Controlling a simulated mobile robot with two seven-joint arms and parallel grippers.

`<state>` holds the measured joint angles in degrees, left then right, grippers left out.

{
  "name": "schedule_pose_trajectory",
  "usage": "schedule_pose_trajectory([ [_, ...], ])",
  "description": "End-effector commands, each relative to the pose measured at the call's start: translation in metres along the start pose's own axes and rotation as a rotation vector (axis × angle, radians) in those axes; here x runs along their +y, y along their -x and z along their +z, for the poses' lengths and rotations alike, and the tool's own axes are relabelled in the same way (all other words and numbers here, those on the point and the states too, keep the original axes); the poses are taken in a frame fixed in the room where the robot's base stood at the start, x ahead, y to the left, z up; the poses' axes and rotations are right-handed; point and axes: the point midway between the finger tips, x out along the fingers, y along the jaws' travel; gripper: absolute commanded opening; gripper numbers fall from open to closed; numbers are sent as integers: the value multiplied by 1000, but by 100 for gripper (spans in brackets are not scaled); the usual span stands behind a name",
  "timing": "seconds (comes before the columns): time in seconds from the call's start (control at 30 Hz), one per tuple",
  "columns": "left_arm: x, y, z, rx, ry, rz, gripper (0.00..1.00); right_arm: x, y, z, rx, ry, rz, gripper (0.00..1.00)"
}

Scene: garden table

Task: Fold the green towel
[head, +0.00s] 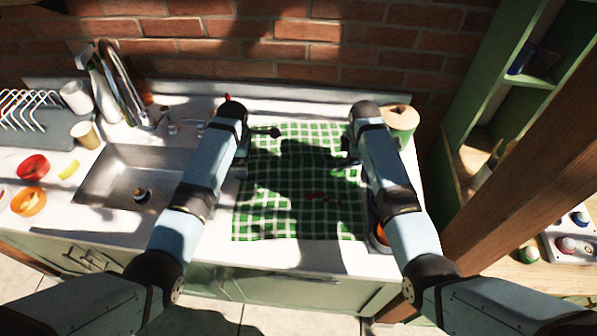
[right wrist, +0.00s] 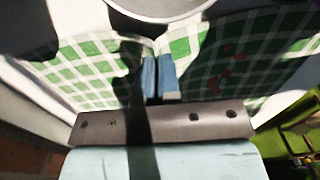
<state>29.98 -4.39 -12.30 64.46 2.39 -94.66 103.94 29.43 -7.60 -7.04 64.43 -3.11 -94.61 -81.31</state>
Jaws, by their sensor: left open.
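The green towel (head: 270,210), with a green and white check, lies spread out on the white counter right of the sink, with a few small red marks near its middle. It also fills much of the right wrist view (right wrist: 90,65). My left gripper (head: 268,132) is open at the towel's far left corner. My right gripper (head: 347,152) is at the far right edge. In the right wrist view its two blue fingers (right wrist: 158,78) are close together, and the cloth creases up to them. Arm shadows darken the towel's far middle.
A metal sink (head: 115,190) lies left of the towel. A pot with a wooden lid (head: 400,122) stands just beyond my right gripper. A brick wall (head: 300,50) closes the back.

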Motion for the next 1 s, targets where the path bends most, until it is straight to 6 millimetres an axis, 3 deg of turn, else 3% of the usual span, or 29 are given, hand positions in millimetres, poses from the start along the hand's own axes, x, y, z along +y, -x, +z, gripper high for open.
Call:
schedule_pose_trajectory([
  [0.33,0,30,0,-1,1,1,100,0,15,0,0,0,0,0],
  [0.6,0,51,0,-1,0,1,100,0,13,0,0,0,0,0],
  [1.0,0,56,0,0,0,0,100,0,13,0,0,0,0,0],
])
